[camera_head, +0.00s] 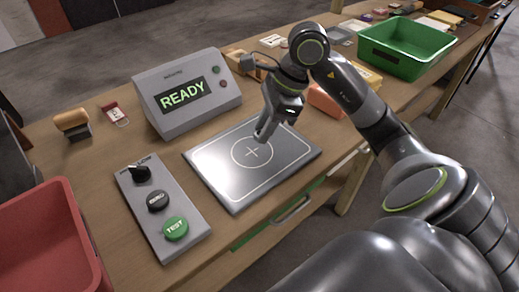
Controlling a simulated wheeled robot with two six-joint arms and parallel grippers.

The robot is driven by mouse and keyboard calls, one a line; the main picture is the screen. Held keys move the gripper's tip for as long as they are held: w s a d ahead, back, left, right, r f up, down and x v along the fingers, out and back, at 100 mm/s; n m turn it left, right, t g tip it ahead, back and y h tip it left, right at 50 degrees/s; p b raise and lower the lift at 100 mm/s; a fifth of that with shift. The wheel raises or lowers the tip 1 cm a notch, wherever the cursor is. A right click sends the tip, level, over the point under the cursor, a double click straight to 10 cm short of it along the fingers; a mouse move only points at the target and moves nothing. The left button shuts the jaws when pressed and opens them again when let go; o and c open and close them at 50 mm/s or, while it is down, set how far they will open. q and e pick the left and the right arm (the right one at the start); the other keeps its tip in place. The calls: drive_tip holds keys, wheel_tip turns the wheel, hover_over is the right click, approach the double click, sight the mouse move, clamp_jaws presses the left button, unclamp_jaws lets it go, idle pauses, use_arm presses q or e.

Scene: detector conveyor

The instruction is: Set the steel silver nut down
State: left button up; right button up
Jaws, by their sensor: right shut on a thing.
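My right gripper (264,134) reaches down from the upper right over the grey detector plate (222,181). Its fingertips are close to the circle and cross marked on the plate, slightly right of and behind the cross in the picture. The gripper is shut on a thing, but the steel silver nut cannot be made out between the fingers. I cannot tell whether the fingertips touch the plate. My left gripper is not in view.
A console (187,97) reading READY stands behind the plate. A control panel (161,205) with a knob, a dark button and a green TEST button lies left. A red bin (52,240) is at lower left, a green bin (408,47) at upper right. A wooden stamp (72,122) stands far left.

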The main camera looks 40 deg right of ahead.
sight(258, 159)
wheel_tip(258, 159, down, 3)
drive_tip(key=shift+w+a+r, duration=0.1)
drive_tip(key=shift+r, duration=0.05)
drive_tip(key=shift+f, duration=0.4)
wheel_tip(258, 159, down, 3)
drive_tip(key=shift+f, duration=0.25)
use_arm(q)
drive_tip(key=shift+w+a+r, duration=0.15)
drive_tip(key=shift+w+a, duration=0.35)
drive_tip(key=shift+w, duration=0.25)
use_arm(e)
drive_tip(key=shift+f, duration=0.15)
drive_tip(key=o, duration=1)
drive_tip(key=shift+c, duration=0.2)
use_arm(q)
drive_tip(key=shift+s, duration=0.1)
